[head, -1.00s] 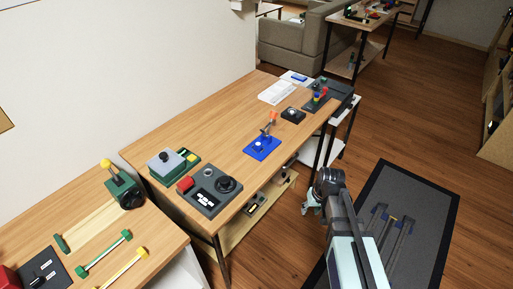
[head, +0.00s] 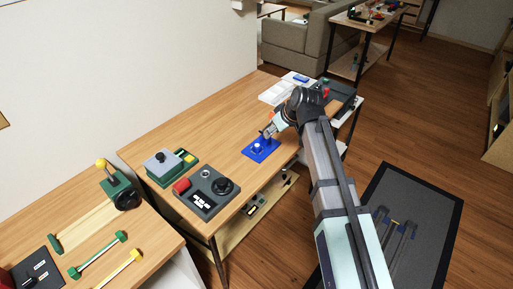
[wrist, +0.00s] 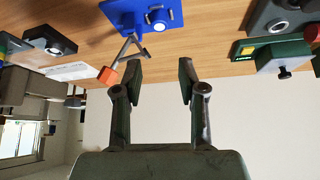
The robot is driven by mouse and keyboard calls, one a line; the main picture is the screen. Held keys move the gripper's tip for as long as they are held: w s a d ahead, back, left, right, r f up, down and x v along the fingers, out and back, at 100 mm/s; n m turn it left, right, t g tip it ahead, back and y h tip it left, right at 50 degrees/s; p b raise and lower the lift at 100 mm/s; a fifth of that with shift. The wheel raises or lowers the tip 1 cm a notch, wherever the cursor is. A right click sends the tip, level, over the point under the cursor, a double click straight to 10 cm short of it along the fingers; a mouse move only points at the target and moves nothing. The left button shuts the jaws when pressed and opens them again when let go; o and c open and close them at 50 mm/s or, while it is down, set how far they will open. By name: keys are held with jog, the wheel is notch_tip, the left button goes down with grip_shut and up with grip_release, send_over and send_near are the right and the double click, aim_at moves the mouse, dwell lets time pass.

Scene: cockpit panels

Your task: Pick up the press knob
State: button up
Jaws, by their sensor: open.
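I cannot tell for certain which part is the press knob. A blue base (head: 262,150) on the table bears a pale round knob (head: 257,146) and a lever. In the wrist view, the blue base (wrist: 142,18), its pale knob (wrist: 158,25) and the lever's orange tip (wrist: 107,75) show, the tip close to the left finger. A grey and green box (head: 165,166) has a dark knob on top; this knob (wrist: 284,74) also shows in the wrist view. My gripper (wrist: 160,75) is open and empty. In the head view it hangs near the blue base, partly hiding the lever.
A dark panel (head: 207,192) with a red button and black dial lies left of the blue base. A black box (wrist: 50,40) with a pale round top stands on its other side. Bare table (head: 215,130) surrounds the blue base.

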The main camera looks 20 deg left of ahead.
jog(key=p, duration=0.2)
send_over(257, 145)
jog(key=s+d, duration=0.2)
jog(key=d, duration=0.1)
notch_tip(257, 145, down, 9)
jog(key=shift+d, duration=0.1)
jog(key=shift+w+p+x, duration=0.2)
jog(key=shift+p+x, duration=1.1)
jog(key=shift+x, duration=0.95)
jog(key=shift+a+f, duration=0.2)
jog(key=shift+a, duration=0.05)
grip_shut()
